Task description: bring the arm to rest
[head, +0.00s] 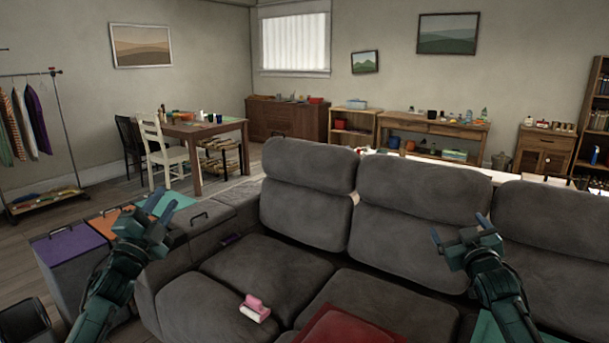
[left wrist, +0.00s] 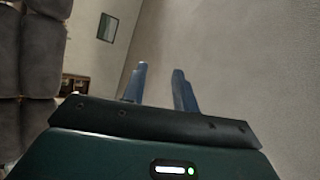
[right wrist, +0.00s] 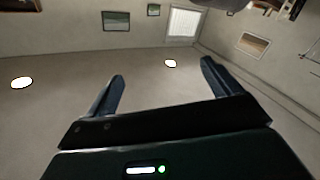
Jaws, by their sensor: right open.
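My left gripper (head: 160,206) is raised at the left of the head view, above the sofa's left arm and the lidded bins. Its two fingers stand a little apart with nothing between them, as the left wrist view (left wrist: 159,70) shows. My right gripper (head: 460,228) is raised in front of the sofa back at the right. Its fingers are wide apart and empty, and the right wrist view (right wrist: 162,72) shows only wall and ceiling beyond them. Neither gripper appears to touch anything.
A grey sofa (head: 308,195) fills the front. A pink and white roller-like item (head: 254,309) and a red cloth or cushion (head: 350,325) lie on its seat. Bins with purple (head: 68,247) and orange (head: 108,222) lids stand at the left. A table (head: 205,128) stands farther back.

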